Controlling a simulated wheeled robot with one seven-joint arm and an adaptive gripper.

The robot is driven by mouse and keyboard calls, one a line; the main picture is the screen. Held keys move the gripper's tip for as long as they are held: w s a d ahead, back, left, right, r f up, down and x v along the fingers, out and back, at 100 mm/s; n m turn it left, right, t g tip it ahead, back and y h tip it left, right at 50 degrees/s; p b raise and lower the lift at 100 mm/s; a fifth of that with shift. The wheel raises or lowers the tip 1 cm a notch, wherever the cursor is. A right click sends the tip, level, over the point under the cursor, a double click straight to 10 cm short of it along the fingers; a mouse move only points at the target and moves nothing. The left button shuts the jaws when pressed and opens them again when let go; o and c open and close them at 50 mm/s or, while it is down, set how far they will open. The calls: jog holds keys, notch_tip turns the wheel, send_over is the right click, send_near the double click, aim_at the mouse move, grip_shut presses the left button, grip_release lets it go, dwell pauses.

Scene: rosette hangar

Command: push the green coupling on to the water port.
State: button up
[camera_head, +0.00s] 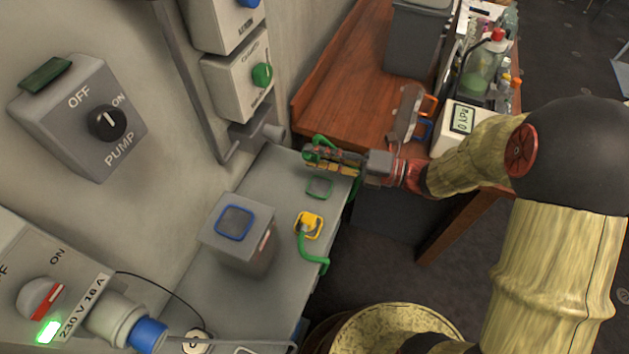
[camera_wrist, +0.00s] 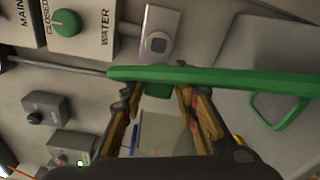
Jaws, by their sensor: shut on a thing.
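The green coupling (camera_wrist: 158,90) sits between the two fingers of my gripper (camera_wrist: 157,98) in the wrist view, with a green hose (camera_wrist: 215,80) crossing in front of it. In the head view my gripper (camera_head: 330,160) is shut on it above the far end of the grey bench. The water port (camera_head: 268,132) is a grey fitting on the wall below the box with the green knob (camera_head: 262,75). The port also shows in the wrist view (camera_wrist: 158,42), ahead of the coupling. In the head view a gap separates coupling and port. The coupling's front end is largely hidden by the hose.
A green-outlined square (camera_head: 320,187) on the bench is empty. A grey box (camera_head: 237,240) with a blue-outlined top stands on the bench. A wooden desk (camera_head: 350,90) lies behind my gripper.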

aim_at(284, 135)
jog(key=shift+w+d+r+m+t, duration=0.2)
jog(key=shift+w+d+m+t, duration=0.2)
jog(key=shift+w+d+t, duration=0.4)
jog(key=shift+w+a, duration=0.1)
jog(key=shift+a, duration=0.15)
jog(key=shift+b+x, duration=0.7)
jog(key=shift+x, duration=0.2)
jog(key=shift+b+x, duration=0.9)
jog(key=shift+x, duration=1)
jog(key=shift+p, duration=1.85)
jog(key=shift+w+a, duration=0.2)
jog(key=shift+a, duration=0.25)
